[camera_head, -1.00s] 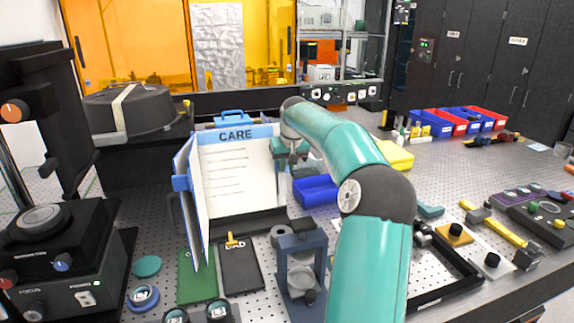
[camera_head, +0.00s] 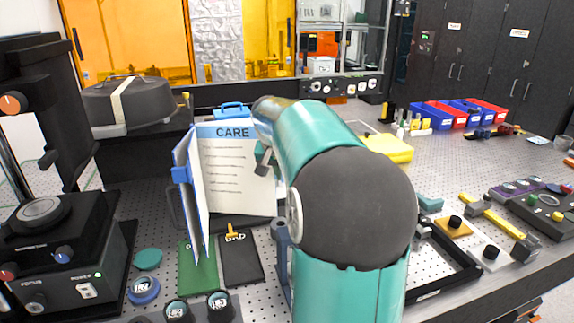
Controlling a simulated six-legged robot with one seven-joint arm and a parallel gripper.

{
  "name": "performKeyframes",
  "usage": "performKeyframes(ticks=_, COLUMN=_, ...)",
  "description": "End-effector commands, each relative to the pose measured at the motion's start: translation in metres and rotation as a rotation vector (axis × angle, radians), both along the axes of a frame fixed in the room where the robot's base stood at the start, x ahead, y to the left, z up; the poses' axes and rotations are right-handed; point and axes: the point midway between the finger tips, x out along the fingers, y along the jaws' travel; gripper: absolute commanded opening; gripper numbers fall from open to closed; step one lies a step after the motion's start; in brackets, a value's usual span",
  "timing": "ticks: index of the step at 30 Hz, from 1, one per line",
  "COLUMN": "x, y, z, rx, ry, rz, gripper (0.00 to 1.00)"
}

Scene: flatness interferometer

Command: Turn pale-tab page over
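A flip book stands upright on the perforated bench, with the page headed CARE (camera_head: 235,165) facing me. Turned pages (camera_head: 193,190) stand edge-on at its left, with a blue clip or tab (camera_head: 181,175) on their outer edge. I cannot make out a pale tab. My gripper (camera_head: 262,165) is at the right edge of the CARE page, partly hidden by my teal arm. I cannot tell whether it touches the page, or whether its fingers are open or shut.
A green plate (camera_head: 197,270) and a dark plate (camera_head: 240,262) lie in front of the book. A black instrument (camera_head: 65,250) stands at left. A yellow block (camera_head: 390,148) and red and blue bins (camera_head: 460,115) are at right. My arm covers the bench centre.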

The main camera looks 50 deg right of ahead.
Motion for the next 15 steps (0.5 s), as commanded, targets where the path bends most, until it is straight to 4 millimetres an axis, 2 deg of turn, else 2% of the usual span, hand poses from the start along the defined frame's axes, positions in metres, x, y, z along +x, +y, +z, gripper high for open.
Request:
performKeyframes(ticks=1, x=-0.004, y=0.014, z=0.004, rx=-0.011, ry=0.003, rz=-0.035, gripper=0.00)
performKeyframes(ticks=6, x=-0.017, y=0.053, z=0.007, rx=-0.028, ry=0.014, rz=-0.191, gripper=0.00)
performKeyframes(ticks=15, x=-0.025, y=0.110, z=0.011, rx=-0.054, ry=0.030, rz=-0.420, gripper=0.00)
